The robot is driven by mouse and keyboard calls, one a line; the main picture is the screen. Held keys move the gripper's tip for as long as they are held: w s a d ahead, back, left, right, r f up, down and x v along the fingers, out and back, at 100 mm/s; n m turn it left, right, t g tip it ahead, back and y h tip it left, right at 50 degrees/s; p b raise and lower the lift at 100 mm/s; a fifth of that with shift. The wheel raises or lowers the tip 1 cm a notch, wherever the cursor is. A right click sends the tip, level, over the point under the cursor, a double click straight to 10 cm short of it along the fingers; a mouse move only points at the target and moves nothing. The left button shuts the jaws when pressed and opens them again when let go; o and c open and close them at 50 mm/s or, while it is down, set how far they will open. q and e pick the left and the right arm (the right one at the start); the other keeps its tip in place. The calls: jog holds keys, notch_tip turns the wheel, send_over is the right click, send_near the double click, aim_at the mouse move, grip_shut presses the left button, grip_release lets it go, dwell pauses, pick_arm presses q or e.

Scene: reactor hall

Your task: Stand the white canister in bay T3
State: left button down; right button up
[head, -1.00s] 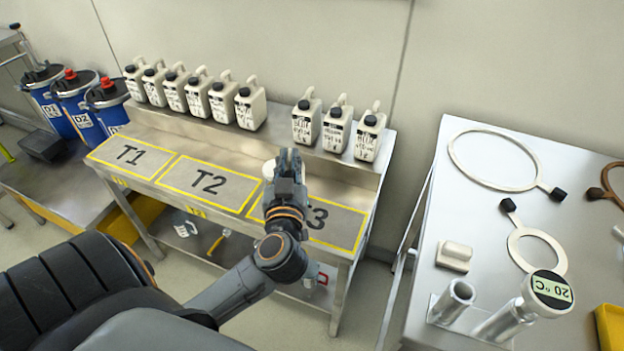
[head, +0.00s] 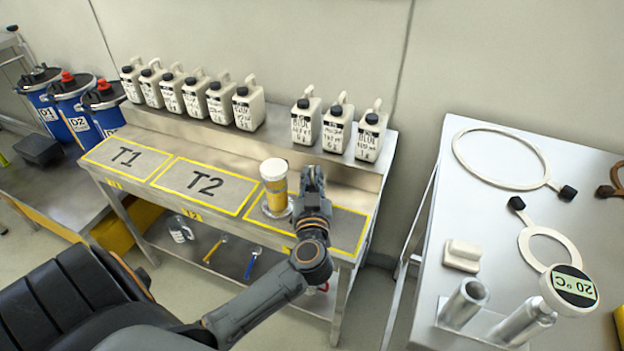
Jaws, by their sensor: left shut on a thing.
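My left gripper (head: 313,176) is over bay T3 (head: 346,226) and shut. What lies between its fingers is hidden behind the gripper, and I cannot make out the canister there. A container with a white lid and a yellow body (head: 274,184) stands upright just left of the gripper. A round shiny disc shows at its foot, at the left edge of bay T3. A narrow gap shows between the container and the gripper. The T3 lettering is covered by my left arm. My right gripper is not in view.
White jugs with black caps (head: 248,106) line the back shelf, with a gap in the row. Bays T1 (head: 126,157) and T2 (head: 205,184) are empty. Blue drums (head: 76,116) stand left. A table (head: 400,318) with rings and metal tubes stands right.

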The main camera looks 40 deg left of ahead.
pick_arm(q)
jog(key=shift+r, duration=0.1)
jog(key=c, duration=1.4)
grip_release()
jog(key=v, duration=1.2)
